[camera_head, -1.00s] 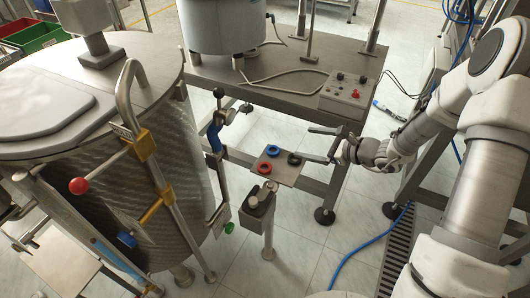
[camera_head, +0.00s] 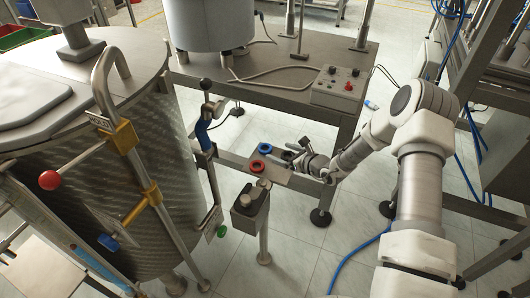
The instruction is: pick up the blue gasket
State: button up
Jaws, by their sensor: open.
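The blue gasket (camera_head: 265,148) is a small ring lying flat at the far left of a small metal plate (camera_head: 275,178). A red gasket (camera_head: 257,166) lies in front of it, towards the plate's near left corner. A dark ring (camera_head: 288,155) lies to the right of the blue one, partly hidden by my gripper. My gripper (camera_head: 287,154) reaches in from the right with its fingers spread over the dark ring's side of the plate. It is open, holds nothing, and is apart from the blue gasket.
A large metal drum (camera_head: 120,160) with a red-knobbed handle stands at left. A post with a dark head (camera_head: 250,199) stands in front of the plate. A metal table (camera_head: 235,75) with a control box (camera_head: 337,88) is behind. A blue hose (camera_head: 350,262) lies on the floor.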

aim_at(263, 147)
jog(key=x, duration=0.2)
jog(key=shift+w+a+f, duration=0.15)
jog(key=b+x, duration=0.1)
jog(key=x, duration=0.1)
jog(key=b+x, duration=0.1)
jog(key=x, duration=0.1)
jog(key=shift+f+b, duration=0.3)
jog(key=shift+f, duration=0.2)
jog(key=shift+w+a, duration=0.2)
jog(key=shift+a, duration=0.05)
jog(key=c, duration=1.4)
